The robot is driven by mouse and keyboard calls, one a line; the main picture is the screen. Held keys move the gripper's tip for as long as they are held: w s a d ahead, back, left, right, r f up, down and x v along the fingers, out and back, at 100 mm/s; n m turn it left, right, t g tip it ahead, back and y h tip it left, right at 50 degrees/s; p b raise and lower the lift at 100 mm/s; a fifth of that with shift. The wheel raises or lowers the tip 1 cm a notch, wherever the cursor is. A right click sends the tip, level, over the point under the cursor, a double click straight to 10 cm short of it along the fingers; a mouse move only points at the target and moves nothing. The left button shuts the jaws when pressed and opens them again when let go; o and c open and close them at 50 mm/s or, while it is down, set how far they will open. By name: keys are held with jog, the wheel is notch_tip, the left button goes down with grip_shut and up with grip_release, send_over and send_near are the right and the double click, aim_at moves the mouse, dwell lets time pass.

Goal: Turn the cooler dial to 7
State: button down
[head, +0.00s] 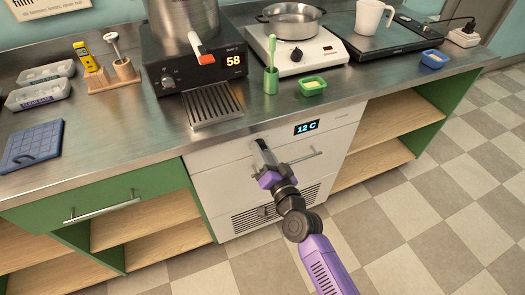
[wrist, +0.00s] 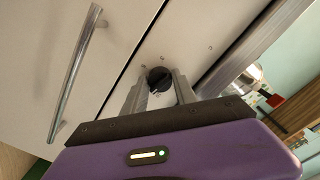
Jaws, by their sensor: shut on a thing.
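The cooler (head: 335,130) is a white cabinet under the steel counter, and its display (head: 306,127) reads "12 C". The cooler dial (wrist: 158,78) is a round black knob on the white front panel in the wrist view, with several small marks around it. My gripper (wrist: 158,88) is shut on the dial, one finger on each side of it. I cannot read the dial's setting.
A bar handle (head: 305,157) crosses the cooler front just right of my gripper; it also shows in the wrist view (wrist: 78,75). The counter edge and a drip grate (head: 211,106) lie above. The floor in front is clear.

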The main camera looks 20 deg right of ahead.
jog(key=shift+m, duration=1.7)
jog(key=c, duration=1)
grip_release()
jog(key=shift+s, duration=0.15)
jog(key=s, duration=0.7)
jog(key=shift+s, duration=0.3)
